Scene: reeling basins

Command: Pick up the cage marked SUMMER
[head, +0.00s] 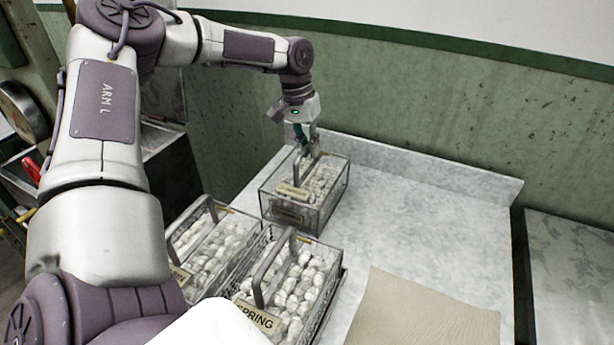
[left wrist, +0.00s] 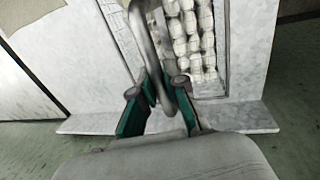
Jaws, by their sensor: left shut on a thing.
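A wire cage (head: 326,208) of white cocoons stands at the far left end of the counter. Its small front label is too small to read, so I cannot confirm that it says SUMMER. My left gripper (head: 309,150) is above it, shut on its raised grey handle. In the left wrist view my left gripper (left wrist: 165,105) has its green fingers on either side of the handle (left wrist: 146,45), with the cocoon-filled cage (left wrist: 221,45) beyond. I cannot tell whether the cage is clear of the counter. My right gripper is not in view.
A cage labelled SPRING (head: 327,306) stands nearer, with another cocoon cage (head: 172,236) left of it, its label partly hidden. A beige cloth (head: 425,310) lies at front right. The pale counter (head: 430,220) is clear between; a raised ledge (head: 430,163) runs along its back.

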